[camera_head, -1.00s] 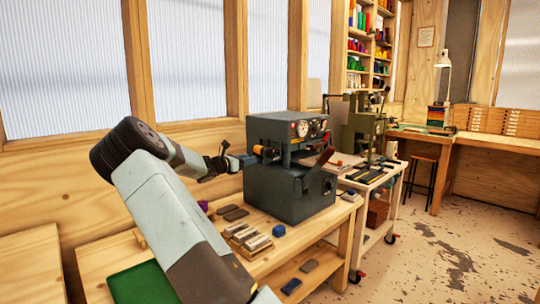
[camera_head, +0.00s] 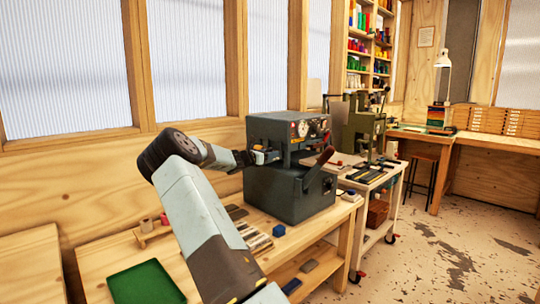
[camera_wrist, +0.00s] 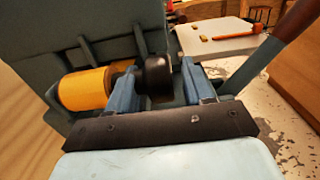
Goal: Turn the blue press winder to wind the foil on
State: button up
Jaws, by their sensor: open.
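The blue-grey press (camera_head: 300,197) stands on the wooden bench, with gauges on its upper part and a lever with a red-brown grip at its right. My gripper (camera_head: 266,157) is at the press's upper left side. In the wrist view, its two blue fingers (camera_wrist: 160,88) are open and stand either side of a round black winder knob (camera_wrist: 157,72). I cannot tell whether either finger touches it. A gold-yellow foil roll (camera_wrist: 84,90) sits left of the knob, beside the left finger. My gripper partly hides this area in the head view.
A blue block (camera_head: 279,230) and several small bars (camera_head: 257,240) lie on the bench before the press. A green tray (camera_head: 147,283) is at front left. A green press (camera_head: 362,132) stands on a wheeled cart to the right.

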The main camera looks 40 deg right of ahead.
jog(key=shift+d, duration=0.2)
grip_shut()
jog(key=shift+r, duration=0.1)
dwell(0.4)
jog(key=shift+y, duration=0.3)
